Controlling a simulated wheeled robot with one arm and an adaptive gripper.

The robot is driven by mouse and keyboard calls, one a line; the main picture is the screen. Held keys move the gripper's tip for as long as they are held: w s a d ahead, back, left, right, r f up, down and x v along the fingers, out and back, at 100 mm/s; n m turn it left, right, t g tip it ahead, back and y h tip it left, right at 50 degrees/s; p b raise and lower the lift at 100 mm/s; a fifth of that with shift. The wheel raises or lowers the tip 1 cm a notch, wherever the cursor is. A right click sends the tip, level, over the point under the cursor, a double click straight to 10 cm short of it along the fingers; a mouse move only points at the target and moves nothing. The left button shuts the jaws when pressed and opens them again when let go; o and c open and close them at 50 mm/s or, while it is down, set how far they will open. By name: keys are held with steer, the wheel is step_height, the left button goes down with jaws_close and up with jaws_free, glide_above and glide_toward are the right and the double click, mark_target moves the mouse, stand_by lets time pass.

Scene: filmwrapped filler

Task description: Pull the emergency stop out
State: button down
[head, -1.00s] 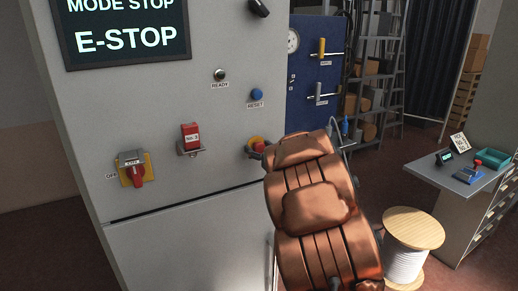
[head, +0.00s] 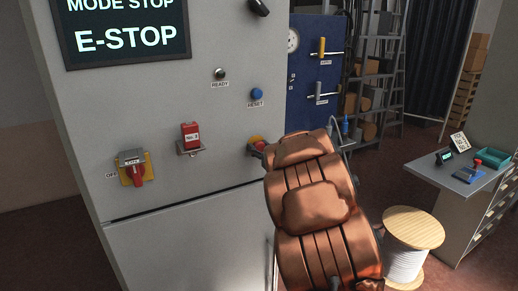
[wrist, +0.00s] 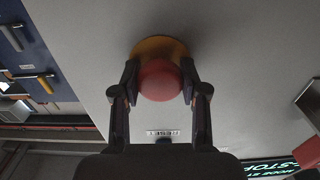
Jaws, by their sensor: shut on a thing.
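The emergency stop is a red mushroom button (wrist: 159,80) on a yellow round base (wrist: 158,48) on the grey cabinet front. In the head view its yellow and red edge (head: 256,140) shows below the blue reset button, partly hidden by my arm. In the wrist view my gripper (wrist: 160,84) has one finger on each side of the red head and is shut on it. In the head view my copper-coloured arm hides most of the gripper. The cabinet screen (head: 124,35) reads "MODE STOP" and "E-STOP".
On the cabinet front (head: 185,240) are the blue reset button (head: 257,94), the ready lamp (head: 220,74), a red tagged block (head: 190,136) and a red rotary switch (head: 134,169) on a yellow plate. A cable spool (head: 412,235) and a desk (head: 450,175) stand at right.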

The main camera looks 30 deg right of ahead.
steer(key=shift+s+a+f, duration=0.1)
steer(key=shift+s+a, duration=0.05)
steer(key=shift+s, duration=0.7)
steer(key=shift+s+d, duration=0.15)
steer(key=shift+d, duration=0.05)
steer(key=c, duration=0.8)
jaws_free()
steer(key=shift+o, duration=1)
steer(key=shift+a, duration=0.15)
